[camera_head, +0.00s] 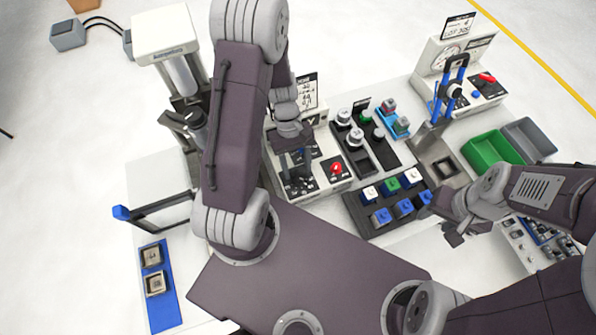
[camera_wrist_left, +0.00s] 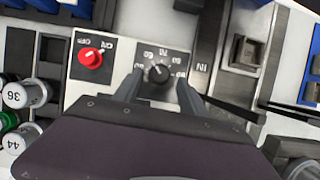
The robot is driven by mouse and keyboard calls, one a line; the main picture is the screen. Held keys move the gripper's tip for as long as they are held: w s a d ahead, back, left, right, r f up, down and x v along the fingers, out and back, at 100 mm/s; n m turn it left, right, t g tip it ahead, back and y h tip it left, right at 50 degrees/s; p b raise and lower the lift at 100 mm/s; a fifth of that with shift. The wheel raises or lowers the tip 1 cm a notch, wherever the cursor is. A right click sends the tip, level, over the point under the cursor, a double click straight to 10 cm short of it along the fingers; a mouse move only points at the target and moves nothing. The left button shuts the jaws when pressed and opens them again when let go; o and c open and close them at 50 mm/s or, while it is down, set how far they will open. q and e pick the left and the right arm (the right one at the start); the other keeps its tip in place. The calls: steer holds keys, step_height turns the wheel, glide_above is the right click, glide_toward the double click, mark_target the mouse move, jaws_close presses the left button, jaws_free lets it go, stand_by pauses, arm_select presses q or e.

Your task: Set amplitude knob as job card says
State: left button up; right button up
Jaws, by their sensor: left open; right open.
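A small dark knob (camera_wrist_left: 158,73) sits on a dark scale plate in the left wrist view; its marks look like 60 and 80, but most are hard to read. My left gripper (camera_wrist_left: 159,79) is open, with its fingers on either side of the knob and gaps showing. In the head view my left gripper (camera_head: 297,176) points down at the front of the white machine, and the knob is hard to make out there. My right gripper (camera_head: 455,232) is open and empty.
A red switch (camera_wrist_left: 92,57) marked ON sits beside the scale plate. A black rack (camera_head: 372,228) of blue, green and white blocks stands right of the machine. Green and grey bins (camera_head: 492,150) lie further right. A press (camera_head: 170,50) stands left of my left arm.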

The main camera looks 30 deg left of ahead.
arm_select(q)
steer(key=v, duration=0.6)
steer(key=shift+r, duration=0.3)
steer(key=m+t+y+b, duration=0.3)
steer(key=m+t+b, duration=0.1)
steer(key=m, duration=0.5)
glide_toward(299, 177)
steer(key=shift+s+d+f, duration=0.3)
steer(key=shift+d+f, duration=0.15)
steer(key=shift+w+a, duration=0.15)
steer(key=shift+w, duration=0.3)
steer(key=shift+w+a+f, duration=0.1)
steer(key=shift+w, duration=0.2)
